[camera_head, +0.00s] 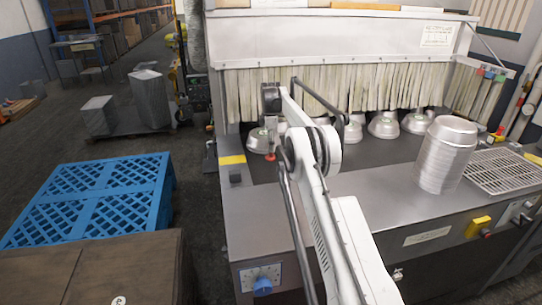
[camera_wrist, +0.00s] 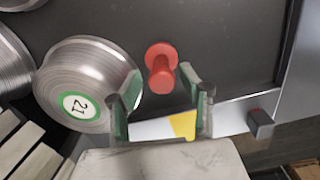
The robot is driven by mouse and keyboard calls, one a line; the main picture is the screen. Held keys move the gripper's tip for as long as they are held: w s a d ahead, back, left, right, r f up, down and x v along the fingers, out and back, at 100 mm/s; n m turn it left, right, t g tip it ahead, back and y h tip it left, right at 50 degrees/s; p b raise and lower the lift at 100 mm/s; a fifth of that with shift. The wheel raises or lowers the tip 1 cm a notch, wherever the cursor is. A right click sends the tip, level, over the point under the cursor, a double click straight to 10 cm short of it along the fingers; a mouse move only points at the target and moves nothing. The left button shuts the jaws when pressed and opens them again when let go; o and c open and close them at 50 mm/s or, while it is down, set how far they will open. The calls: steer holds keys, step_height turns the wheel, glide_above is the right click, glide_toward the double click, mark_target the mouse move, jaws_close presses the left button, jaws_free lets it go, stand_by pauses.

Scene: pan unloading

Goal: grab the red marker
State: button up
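The red marker (camera_wrist: 161,68) is a small red peg with a wider round end, on the dark work surface in the wrist view. It also shows as a small red spot in the head view (camera_head: 270,157), just below the end of my arm. My gripper (camera_wrist: 160,77) is open, with its two green-padded fingers spread to the left and right of the marker. The marker shows between the fingertips, with a gap on each side. How far the fingertips are above the surface is hard to tell.
A silver pan (camera_wrist: 62,62) with a green "21" label lies close to my left finger in the wrist view. Several more pans (camera_head: 383,126) stand along the strip curtain (camera_head: 400,86). A tall pan stack (camera_head: 444,160) stands at the right. A blue pallet (camera_head: 62,204) is at the left.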

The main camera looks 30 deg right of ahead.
mark_target(271, 156)
step_height(271, 156, down, 4)
steer(key=shift+s+f, duration=0.1)
steer(key=shift+s, duration=0.05)
jaws_close()
stand_by(0.3)
